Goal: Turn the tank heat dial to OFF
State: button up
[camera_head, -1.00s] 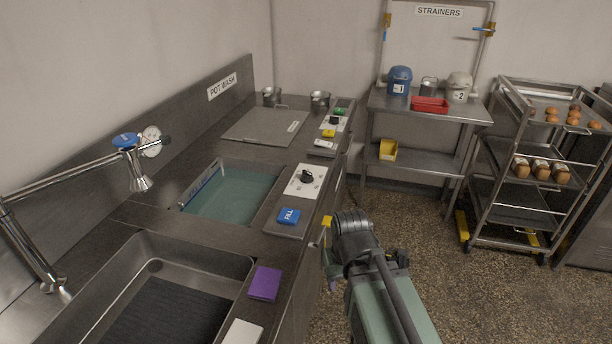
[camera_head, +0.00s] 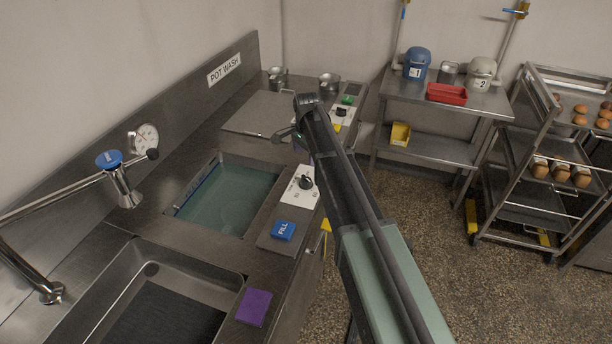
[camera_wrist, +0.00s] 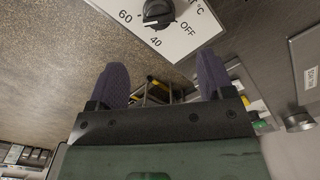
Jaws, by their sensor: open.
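The tank heat dial is a black knob (camera_wrist: 158,11) on a white plate (camera_wrist: 185,38) printed with 60, 40, OFF and °C. The white mark on the knob lies on its side towards 60 and 40, away from OFF. In the head view the dial (camera_head: 307,183) sits on the counter strip right of the water tank (camera_head: 228,200). My gripper (camera_wrist: 162,78) is open and empty, its two purple fingers apart from the knob. In the head view my gripper (camera_head: 299,138) is above the counter beyond the dial, partly hidden by my arm.
A blue FILL pad (camera_head: 284,230) lies in front of the dial, and a purple pad (camera_head: 254,306) nearer. A green button (camera_head: 347,100) and another knob plate (camera_head: 341,112) are farther back.

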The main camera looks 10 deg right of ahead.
aim_at(307, 178)
notch_tip(307, 178, down, 11)
jog(key=b, duration=1)
jog(key=shift+s+r, duration=0.1)
jog(key=shift+r, duration=0.2)
jog(key=shift+c, duration=0.3)
jog(key=c, duration=0.9)
jog(key=shift+o, duration=0.2)
